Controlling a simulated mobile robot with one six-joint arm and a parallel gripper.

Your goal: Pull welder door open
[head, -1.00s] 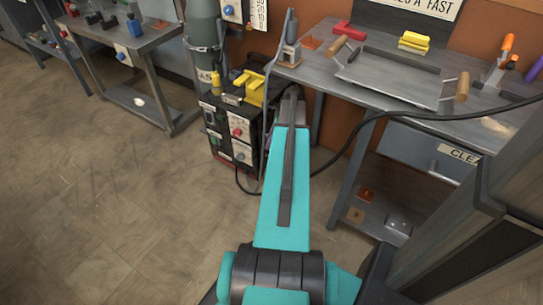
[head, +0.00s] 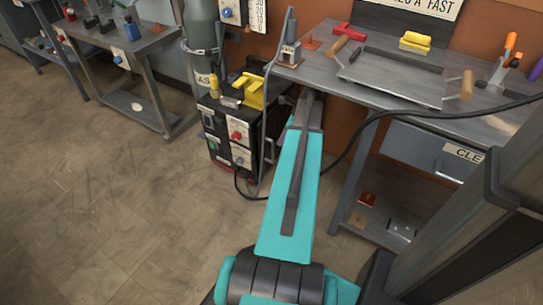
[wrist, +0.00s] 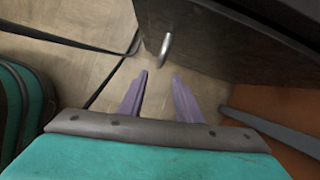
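The welder (head: 235,140) is a dark box with knobs and labels on its front, standing left of the workbench. In the wrist view a dark panel (wrist: 225,40), which looks like the welder's side or door, fills the upper right. A curved metal handle (wrist: 165,45) sticks out near its left end. My gripper (wrist: 160,75) has its two purple fingers apart with nothing between them. The fingertips point toward the handle and appear short of it. In the head view my gripper is hidden beyond my teal arm, beside the welder's right side.
The workbench (head: 400,80) overhangs my arm's far end and carries a tray and tools. A black cable (head: 375,122) hangs from the bench toward the welder. A gas cylinder (head: 202,40) stands behind the welder. The floor (head: 90,200) at left is clear.

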